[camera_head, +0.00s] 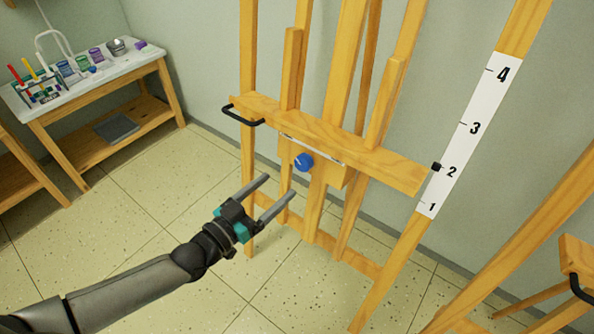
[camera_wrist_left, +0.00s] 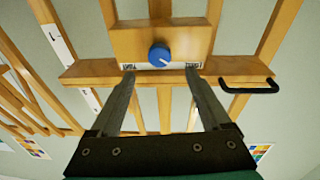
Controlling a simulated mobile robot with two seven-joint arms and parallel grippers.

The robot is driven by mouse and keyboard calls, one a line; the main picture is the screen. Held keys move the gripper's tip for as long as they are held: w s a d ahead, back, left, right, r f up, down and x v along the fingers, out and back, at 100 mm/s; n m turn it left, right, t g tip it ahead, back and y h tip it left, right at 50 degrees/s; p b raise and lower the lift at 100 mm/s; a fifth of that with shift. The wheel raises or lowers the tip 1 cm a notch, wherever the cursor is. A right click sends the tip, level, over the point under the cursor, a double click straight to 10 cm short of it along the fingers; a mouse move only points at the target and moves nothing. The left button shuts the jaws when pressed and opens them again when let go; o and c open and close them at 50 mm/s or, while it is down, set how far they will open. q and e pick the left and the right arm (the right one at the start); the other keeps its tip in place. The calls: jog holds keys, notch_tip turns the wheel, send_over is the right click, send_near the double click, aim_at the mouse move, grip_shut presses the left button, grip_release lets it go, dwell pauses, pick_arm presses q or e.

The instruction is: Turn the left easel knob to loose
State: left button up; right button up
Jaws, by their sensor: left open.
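The wooden easel (camera_head: 330,137) stands against the wall in the head view. Its round blue knob (camera_head: 304,162) sits on a wooden block below the crossbar, and it also shows in the left wrist view (camera_wrist_left: 159,54). The knob has a short white mark; in the wrist view it points to the lower right. Small labels beside the knob are too small to read surely. My left gripper (camera_head: 280,185) is open and empty, in front of the knob and apart from it. In the wrist view its fingertips (camera_wrist_left: 161,70) lie either side of the knob. My right gripper is not in view.
A black handle (camera_head: 243,121) juts from the crossbar's left end. A numbered white scale (camera_head: 470,135) with a black marker runs along the right leg. Another wooden frame with a black handle (camera_head: 580,287) stands at right. A table (camera_head: 105,88) with art supplies is at left. Floor between is clear.

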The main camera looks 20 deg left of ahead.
aim_at(300, 165)
pick_arm(q)
jog(key=b+x, duration=0.2)
jog(key=x, duration=0.4)
jog(key=shift+w+d, duration=0.2)
jog(key=shift+w, duration=0.15)
jog(key=shift+x, duration=0.8)
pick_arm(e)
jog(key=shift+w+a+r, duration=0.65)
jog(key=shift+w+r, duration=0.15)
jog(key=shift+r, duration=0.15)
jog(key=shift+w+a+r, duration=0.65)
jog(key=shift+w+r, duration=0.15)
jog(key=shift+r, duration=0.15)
